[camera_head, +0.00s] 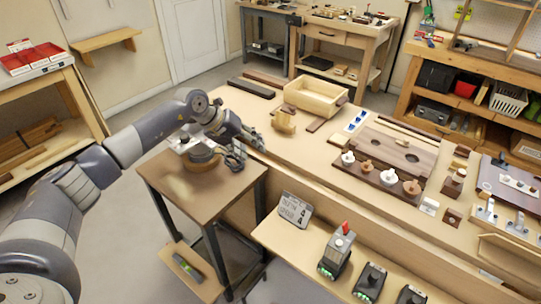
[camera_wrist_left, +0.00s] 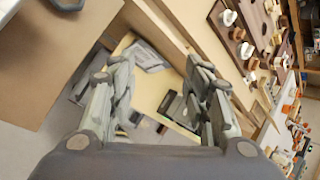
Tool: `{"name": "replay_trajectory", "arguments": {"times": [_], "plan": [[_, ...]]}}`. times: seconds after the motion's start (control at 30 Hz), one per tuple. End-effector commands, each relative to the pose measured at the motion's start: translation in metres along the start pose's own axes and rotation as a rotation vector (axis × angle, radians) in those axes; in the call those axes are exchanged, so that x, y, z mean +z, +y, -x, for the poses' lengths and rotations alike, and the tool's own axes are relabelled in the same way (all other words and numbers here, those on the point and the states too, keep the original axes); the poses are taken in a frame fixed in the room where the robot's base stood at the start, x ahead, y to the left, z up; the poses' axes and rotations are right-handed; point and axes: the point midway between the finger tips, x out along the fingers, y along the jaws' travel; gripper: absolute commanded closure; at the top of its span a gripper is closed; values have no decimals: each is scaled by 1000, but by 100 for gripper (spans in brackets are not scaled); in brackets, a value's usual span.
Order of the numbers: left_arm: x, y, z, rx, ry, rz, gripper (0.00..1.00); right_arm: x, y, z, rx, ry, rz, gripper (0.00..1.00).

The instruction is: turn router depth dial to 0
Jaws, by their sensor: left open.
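My right gripper is not in view.
The long bench (camera_head: 285,160) holds an open wooden box (camera_head: 315,97) and a dark strip with white and wooden knobs (camera_head: 380,176). The small side table (camera_head: 205,190) carries a round brown item (camera_head: 203,155) with dark parts.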

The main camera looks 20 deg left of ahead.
Motion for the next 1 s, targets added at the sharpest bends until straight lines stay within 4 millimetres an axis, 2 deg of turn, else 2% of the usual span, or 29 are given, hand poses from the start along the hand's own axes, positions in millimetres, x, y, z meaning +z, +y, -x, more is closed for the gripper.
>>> {"name": "replay_trajectory", "arguments": {"times": [0.03,0.2,0.4,1.0], "plan": [[-7,-7,-8,-36,9,6,55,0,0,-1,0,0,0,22],[-21,-28,-25,-137,20,27,55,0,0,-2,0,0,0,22],[-30,-44,-35,-210,23,47,55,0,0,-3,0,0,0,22],[-32,-48,-37,-230,24,54,54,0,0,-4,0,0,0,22]]}}
